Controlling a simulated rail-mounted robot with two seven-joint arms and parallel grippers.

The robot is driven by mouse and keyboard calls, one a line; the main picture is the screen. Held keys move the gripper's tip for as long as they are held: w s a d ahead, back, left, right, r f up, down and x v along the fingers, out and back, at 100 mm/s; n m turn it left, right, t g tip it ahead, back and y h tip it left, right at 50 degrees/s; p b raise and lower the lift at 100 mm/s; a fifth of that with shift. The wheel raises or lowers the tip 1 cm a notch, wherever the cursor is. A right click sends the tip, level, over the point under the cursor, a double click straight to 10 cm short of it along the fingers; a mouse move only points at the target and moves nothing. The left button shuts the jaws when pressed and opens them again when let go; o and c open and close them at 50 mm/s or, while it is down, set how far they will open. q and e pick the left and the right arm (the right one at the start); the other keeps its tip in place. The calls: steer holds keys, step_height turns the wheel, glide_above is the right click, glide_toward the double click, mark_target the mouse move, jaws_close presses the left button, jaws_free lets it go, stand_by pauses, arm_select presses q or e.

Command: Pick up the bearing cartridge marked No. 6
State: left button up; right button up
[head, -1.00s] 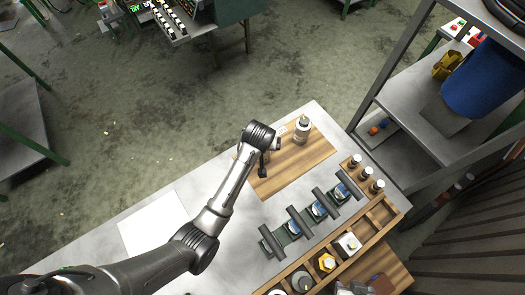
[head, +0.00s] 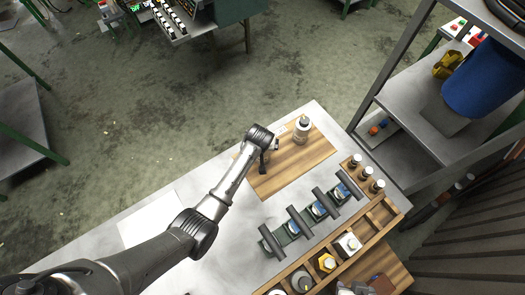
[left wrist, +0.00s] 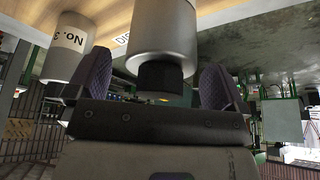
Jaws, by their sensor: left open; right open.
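My left gripper (left wrist: 158,90) is open, with one dark finger on each side of a grey metal cylinder (left wrist: 163,35) with a black knob. No number shows on this cylinder, and I cannot tell whether the fingers touch it. A cylinder marked No. 3 (left wrist: 70,48) stands beside it, its lettering upside down. In the head view my left wrist hangs over the wooden board and hides most of its gripper. Small dark cylinders with pale tops (head: 366,173) stand at the right; their marks are too small to read.
Several blue-labelled parts sit in a dark rack (head: 270,241). A compartmented wooden tray (head: 393,221) runs along the table's right edge. A white sheet (head: 150,222) lies at the left. Shelving stands at the upper right.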

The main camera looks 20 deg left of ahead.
arm_select(q)
steer(key=shift+w+f, duration=0.1)
steer(key=shift+f, duration=0.1)
steer(key=c, duration=1.8)
steer(key=shift+r, duration=0.15)
jaws_close()
